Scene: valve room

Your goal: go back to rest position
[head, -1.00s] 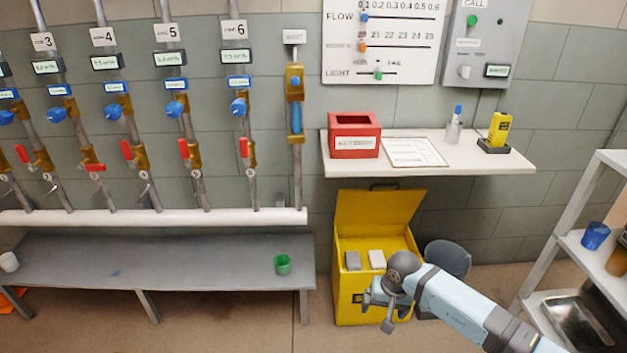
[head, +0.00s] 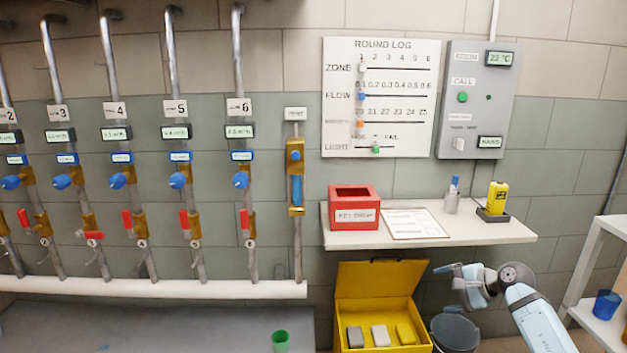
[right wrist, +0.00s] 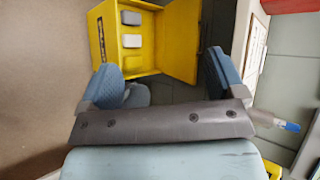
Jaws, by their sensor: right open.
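My right arm comes in from the lower right in the head view. Its gripper (head: 447,276) is in the air below the right end of the wall shelf, just right of the open yellow box (head: 384,283). In the right wrist view the two blue-padded fingers of the right gripper (right wrist: 168,78) are spread wide with nothing between them. Beyond them the yellow box (right wrist: 180,30) shows with its lid open and blocks inside. My left gripper is not in either view.
The white shelf (head: 425,238) above the gripper carries a red box (head: 354,208), a clipboard (head: 414,224) and a yellow handheld device (head: 497,198). A grey bucket (head: 455,332) stands below the gripper. A white rack (head: 600,260) stands at the right. A bench (head: 150,325) runs along the left.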

